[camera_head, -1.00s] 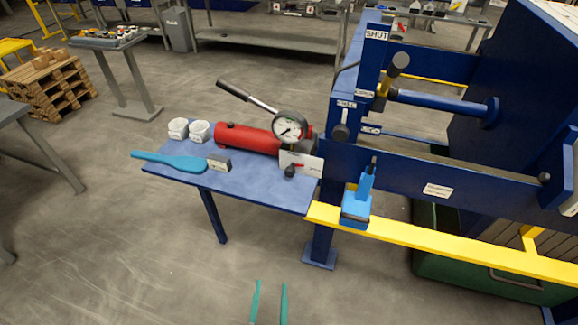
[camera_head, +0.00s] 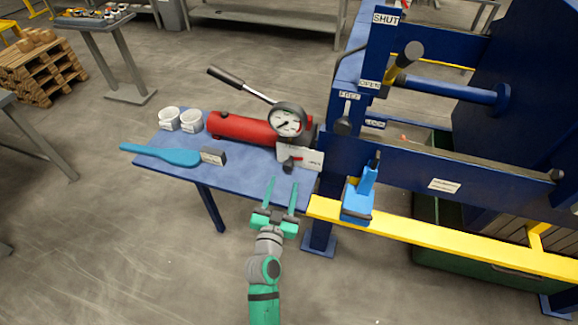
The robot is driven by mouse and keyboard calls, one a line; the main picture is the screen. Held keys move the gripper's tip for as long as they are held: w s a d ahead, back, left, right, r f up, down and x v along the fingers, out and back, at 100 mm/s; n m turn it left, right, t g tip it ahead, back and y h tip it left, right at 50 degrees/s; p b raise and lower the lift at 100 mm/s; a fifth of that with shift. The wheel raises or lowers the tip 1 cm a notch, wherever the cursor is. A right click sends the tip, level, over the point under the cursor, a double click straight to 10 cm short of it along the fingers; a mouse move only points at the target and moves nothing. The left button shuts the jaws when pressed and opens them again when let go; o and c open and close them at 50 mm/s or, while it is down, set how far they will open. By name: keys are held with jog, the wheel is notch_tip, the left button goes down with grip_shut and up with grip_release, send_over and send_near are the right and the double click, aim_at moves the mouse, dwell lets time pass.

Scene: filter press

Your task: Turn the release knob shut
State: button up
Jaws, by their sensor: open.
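The release knob (camera_head: 288,167) is a small dark knob at the right end of the red hand pump (camera_head: 240,128). It sits beside a white plate (camera_head: 308,157) with a red mark. The plate's lettering is too small to read. My teal gripper (camera_head: 283,183) is open and empty. Its two fingers point up the picture toward the knob, with the tips just below it in the picture. I cannot tell whether a finger touches it. The round gauge (camera_head: 286,121) stands above the knob, and the pump's lever (camera_head: 243,86) rises to the upper left.
The blue shelf (camera_head: 240,182) carries two white cups (camera_head: 180,120), a blue paddle (camera_head: 165,155) and a small grey block (camera_head: 213,156). To the right stand the blue press frame (camera_head: 440,168), a yellow rail (camera_head: 430,238) and a blue tool (camera_head: 358,200).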

aim_at(287, 169)
jog(key=w, duration=0.2)
jog(key=w+d, duration=0.1)
jog(key=w, duration=0.5)
jog(key=shift+d, duration=0.25)
jog(key=c, duration=1)
